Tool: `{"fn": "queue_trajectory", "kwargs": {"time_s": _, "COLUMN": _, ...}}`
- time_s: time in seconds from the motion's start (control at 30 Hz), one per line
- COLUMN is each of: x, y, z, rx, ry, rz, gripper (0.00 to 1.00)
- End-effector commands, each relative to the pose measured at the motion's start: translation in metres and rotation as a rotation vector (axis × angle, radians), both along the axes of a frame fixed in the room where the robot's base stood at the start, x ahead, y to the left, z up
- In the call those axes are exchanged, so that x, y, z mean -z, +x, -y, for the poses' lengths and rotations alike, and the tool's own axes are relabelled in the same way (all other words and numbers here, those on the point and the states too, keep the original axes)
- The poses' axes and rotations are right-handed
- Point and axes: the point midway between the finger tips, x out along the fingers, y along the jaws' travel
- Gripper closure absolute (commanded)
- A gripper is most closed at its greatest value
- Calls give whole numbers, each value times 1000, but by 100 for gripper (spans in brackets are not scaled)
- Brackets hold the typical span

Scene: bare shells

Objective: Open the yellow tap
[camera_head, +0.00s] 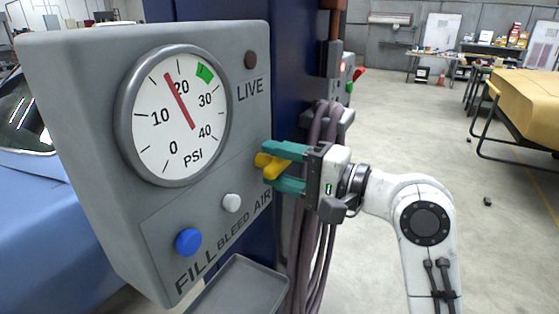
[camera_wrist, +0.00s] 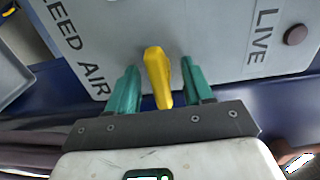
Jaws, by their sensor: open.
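The yellow tap (camera_head: 272,166) sits on the right part of the grey panel's face, above the word AIR. In the wrist view the yellow tap (camera_wrist: 157,77) stands between my two green fingers, with its lever running lengthwise between them. My gripper (camera_head: 285,168) is open around the tap, one finger above and one below it in the head view. In the wrist view my gripper (camera_wrist: 158,88) shows a gap on both sides of the tap. The gauge (camera_head: 175,115) on the panel has its red needle just left of the 20 mark.
A blue button (camera_head: 188,241) marked FILL and a white button (camera_head: 231,202) marked BLEED sit left of the tap. A dark lamp (camera_head: 250,59) marked LIVE is above. A grey tray (camera_head: 240,290) is below. Looped hoses (camera_head: 305,240) hang close behind my gripper.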

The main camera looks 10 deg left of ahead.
Motion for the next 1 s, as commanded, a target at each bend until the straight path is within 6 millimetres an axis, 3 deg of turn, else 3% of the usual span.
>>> {"fn": "queue_trajectory", "kwargs": {"time_s": 0.27, "x": 0, "y": 1, "z": -1, "rx": 1, "ry": 0, "rz": 0, "gripper": 49}}
{"fn": "queue_trajectory", "kwargs": {"time_s": 0.8, "x": 0, "y": 1, "z": -1, "rx": 1, "ry": -1, "rz": 0, "gripper": 99}}
{"fn": "queue_trajectory", "kwargs": {"time_s": 1.0, "x": 1, "y": 1, "z": -1, "rx": 1, "ry": -2, "rz": 3, "gripper": 100}}
